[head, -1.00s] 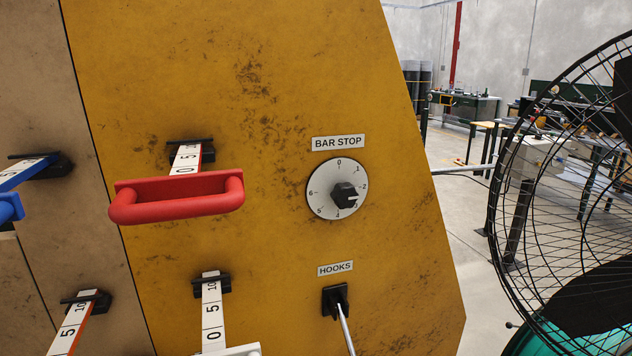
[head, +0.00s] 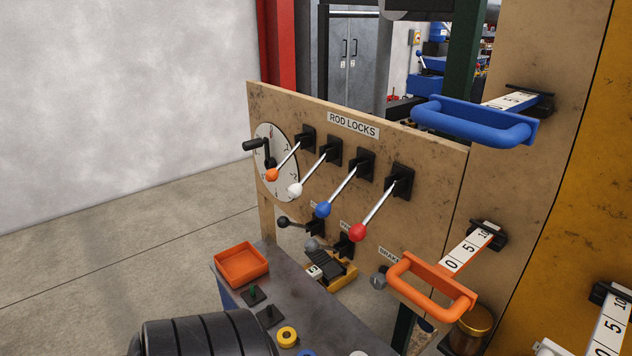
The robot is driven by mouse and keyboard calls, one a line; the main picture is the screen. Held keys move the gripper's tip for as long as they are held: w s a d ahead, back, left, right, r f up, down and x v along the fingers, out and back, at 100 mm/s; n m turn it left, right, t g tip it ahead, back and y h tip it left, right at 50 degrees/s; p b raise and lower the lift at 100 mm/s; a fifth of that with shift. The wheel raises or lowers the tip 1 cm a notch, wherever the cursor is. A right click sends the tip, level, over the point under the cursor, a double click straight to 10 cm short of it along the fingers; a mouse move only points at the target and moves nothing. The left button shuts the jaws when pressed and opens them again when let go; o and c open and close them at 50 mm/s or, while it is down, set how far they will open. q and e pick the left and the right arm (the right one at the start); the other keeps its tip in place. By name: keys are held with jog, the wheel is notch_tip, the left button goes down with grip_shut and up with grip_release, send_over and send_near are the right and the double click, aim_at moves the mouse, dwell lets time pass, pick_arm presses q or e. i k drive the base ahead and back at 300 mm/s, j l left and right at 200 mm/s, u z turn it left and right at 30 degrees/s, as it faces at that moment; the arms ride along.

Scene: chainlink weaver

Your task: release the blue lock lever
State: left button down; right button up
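The blue lock lever (head: 342,190) is third from the left in a row under the ROD LOCKS label (head: 353,125). Its silver rod slants down and left from a black mount on the tan panel to a blue ball knob (head: 323,209). The orange-knobbed lever (head: 285,161) and the white-knobbed lever (head: 311,173) are to its left, and the red-knobbed lever (head: 372,214) is to its right. All slant in a similar way. Neither of my grippers shows in the head view, and nothing touches the blue lever.
A blue handle (head: 470,122) and an orange handle (head: 432,285) stick out on graduated bars to the right. A workbench (head: 315,318) below holds an orange tray (head: 241,264) and small parts. A black ribbed object (head: 205,335) fills the bottom left. Floor is open at left.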

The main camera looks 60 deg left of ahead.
aim_at(323, 208)
jog(key=u, duration=1.85)
